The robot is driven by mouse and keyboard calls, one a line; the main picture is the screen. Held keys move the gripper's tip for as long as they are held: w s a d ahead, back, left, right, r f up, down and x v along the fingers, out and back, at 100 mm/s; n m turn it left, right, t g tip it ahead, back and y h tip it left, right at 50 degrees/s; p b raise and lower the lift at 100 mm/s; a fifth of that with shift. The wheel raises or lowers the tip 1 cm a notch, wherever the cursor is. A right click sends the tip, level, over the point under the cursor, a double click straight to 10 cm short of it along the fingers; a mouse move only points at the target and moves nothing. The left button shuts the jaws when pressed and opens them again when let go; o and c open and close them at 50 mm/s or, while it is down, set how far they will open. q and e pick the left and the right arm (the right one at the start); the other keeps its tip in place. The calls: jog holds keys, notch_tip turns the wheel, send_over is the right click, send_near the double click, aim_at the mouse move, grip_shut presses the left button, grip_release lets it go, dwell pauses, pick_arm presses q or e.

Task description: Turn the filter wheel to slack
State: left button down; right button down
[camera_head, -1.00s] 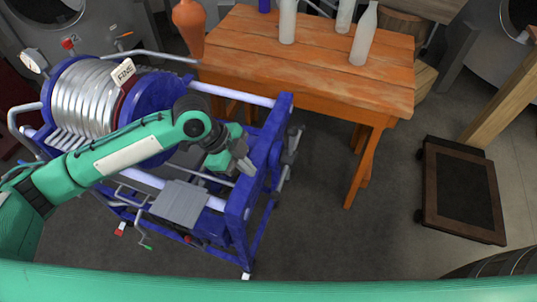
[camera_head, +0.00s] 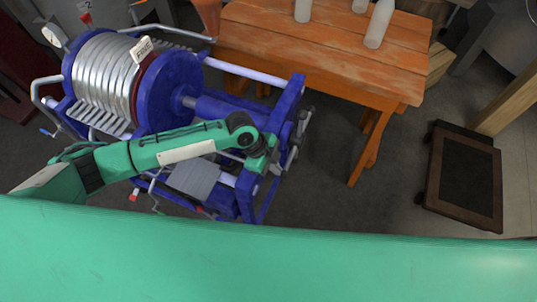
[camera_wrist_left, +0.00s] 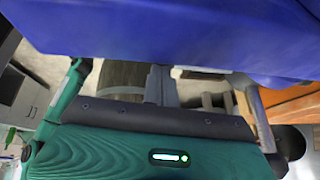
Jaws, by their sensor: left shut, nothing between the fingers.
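The plate filter has a blue frame (camera_head: 290,100), a pack of silver plates (camera_head: 103,80) and a round blue end plate (camera_head: 173,90). Grey bar-like parts (camera_head: 293,152) show at the outer side of the frame's right end; they may be the filter wheel, but I cannot tell for sure. My left gripper (camera_head: 262,168) is shut and empty at the frame's right end, and its tips are hard to make out. In the left wrist view its shut fingers (camera_wrist_left: 160,86) point toward the blue frame (camera_wrist_left: 180,35), with no clear contact. My right gripper is not in view.
A wooden table (camera_head: 330,50) with pale bottles (camera_head: 379,24) stands behind and right of the filter. A dark wheeled platform (camera_head: 465,178) is at the right. A grey tray (camera_head: 193,180) sits low on the filter. The floor between filter and platform is clear.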

pick_arm(q)
jog(key=shift+d+f, duration=0.1)
jog(key=shift+f, duration=0.3)
jog(key=shift+s+f+b, duration=0.1)
jog(key=shift+f+b, duration=0.3)
jog(key=shift+f, duration=0.1)
